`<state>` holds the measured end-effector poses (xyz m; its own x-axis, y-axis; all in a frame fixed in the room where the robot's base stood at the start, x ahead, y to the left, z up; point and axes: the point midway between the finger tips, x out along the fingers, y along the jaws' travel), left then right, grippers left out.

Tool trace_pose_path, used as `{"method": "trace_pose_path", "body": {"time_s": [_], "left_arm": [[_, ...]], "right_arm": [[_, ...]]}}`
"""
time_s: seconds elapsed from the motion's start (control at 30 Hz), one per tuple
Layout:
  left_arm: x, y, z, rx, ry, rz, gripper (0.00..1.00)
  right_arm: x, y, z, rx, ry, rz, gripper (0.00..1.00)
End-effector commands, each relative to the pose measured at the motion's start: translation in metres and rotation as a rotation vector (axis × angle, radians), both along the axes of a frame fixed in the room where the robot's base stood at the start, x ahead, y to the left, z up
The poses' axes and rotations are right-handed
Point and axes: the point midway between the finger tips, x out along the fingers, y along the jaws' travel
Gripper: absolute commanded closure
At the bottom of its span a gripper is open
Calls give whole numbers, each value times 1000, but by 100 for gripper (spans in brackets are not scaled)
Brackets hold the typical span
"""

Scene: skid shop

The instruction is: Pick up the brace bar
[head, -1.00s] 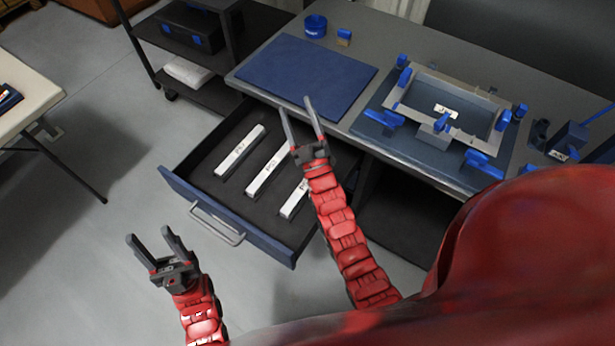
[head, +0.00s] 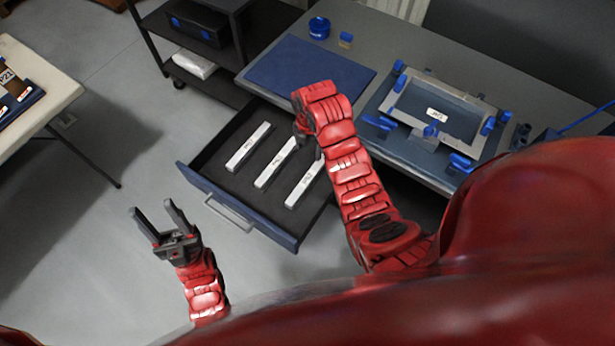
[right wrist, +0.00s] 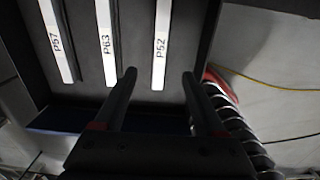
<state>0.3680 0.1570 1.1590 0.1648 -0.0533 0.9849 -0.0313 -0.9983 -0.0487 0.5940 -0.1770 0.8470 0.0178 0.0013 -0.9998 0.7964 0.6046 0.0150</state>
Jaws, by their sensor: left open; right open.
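Three white labelled bars lie apart in the open drawer: a left bar (head: 248,146), a middle bar (head: 276,162) and a right bar (head: 305,184). In the right wrist view they read P57 (right wrist: 57,42), P63 (right wrist: 106,45) and P52 (right wrist: 161,45). Which one is the brace bar is not shown. My right gripper (head: 308,142) points down over the drawer, its fingers mostly hidden by my arm in the head view. In the right wrist view its open fingers (right wrist: 159,74) straddle the line of bar P52, with nothing gripped. My left gripper (head: 153,207) is open and empty, left of the drawer.
The drawer (head: 245,204) has a blue front and a handle. Above it is a grey workbench with a blue mat (head: 300,72) and a frame fixture (head: 397,105) with blue clamps. A black cart (head: 215,72) stands behind left, and a pale table (head: 60,88) is at far left.

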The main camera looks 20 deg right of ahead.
Motion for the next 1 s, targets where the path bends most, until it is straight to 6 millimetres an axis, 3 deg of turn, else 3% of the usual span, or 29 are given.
{"method": "trace_pose_path", "body": {"time_s": [0.43,0.7,1.0], "left_arm": [[0,0,-79,0,0,0,48],[0,0,-66,0,0,0,48],[0,0,-58,0,0,0,48]], "right_arm": [[-4,0,-84,1,20,14,28],[-5,0,-114,-1,24,13,28],[-3,1,-128,0,23,13,28]]}}
